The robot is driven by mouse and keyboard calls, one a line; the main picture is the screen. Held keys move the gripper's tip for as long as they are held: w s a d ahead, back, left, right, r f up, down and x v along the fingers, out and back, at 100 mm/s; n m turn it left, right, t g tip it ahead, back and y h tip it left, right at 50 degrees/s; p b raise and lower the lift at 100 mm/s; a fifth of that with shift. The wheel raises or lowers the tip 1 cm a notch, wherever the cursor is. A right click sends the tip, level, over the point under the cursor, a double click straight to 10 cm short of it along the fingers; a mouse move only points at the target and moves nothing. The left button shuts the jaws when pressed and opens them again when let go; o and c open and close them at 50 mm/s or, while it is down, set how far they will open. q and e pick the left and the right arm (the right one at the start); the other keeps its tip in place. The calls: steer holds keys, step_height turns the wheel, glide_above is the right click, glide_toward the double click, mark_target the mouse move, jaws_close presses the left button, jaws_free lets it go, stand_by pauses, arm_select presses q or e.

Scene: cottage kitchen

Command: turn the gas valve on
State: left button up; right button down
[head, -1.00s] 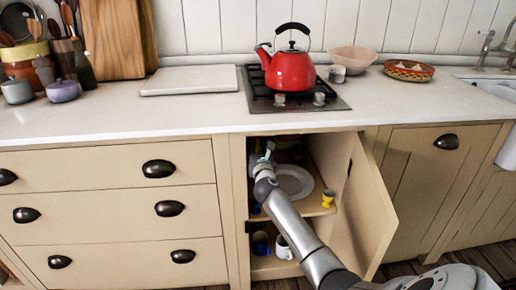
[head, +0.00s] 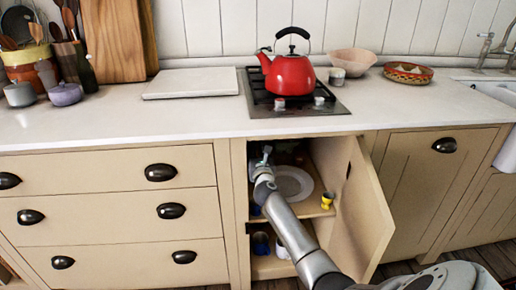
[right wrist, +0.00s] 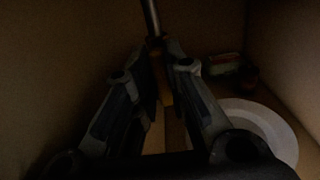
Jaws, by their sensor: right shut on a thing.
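My right arm reaches into the open cabinet under the hob, and my right gripper (head: 264,157) is at the upper left inside it. In the right wrist view the fingers (right wrist: 166,66) are closed around a dim yellowish-brown piece (right wrist: 165,92), which looks like the gas valve's lever. A metal pipe (right wrist: 152,18) runs up from between the fingertips. The picture is dark, and the fingers hide most of the valve, so I cannot tell its exact angle. My left gripper is not in view.
The cabinet door (head: 360,215) stands open on the right. A white plate (head: 293,183) and a yellow cup (head: 327,200) are on the shelf beside my arm. A red kettle (head: 289,75) stands on the hob (head: 322,107) above.

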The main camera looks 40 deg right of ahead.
stand_by(0.4)
steer(key=c, duration=1.5)
jaws_free()
steer(key=shift+o, duration=0.2)
steer(key=v, duration=1.2)
steer(key=shift+s+f, duration=0.1)
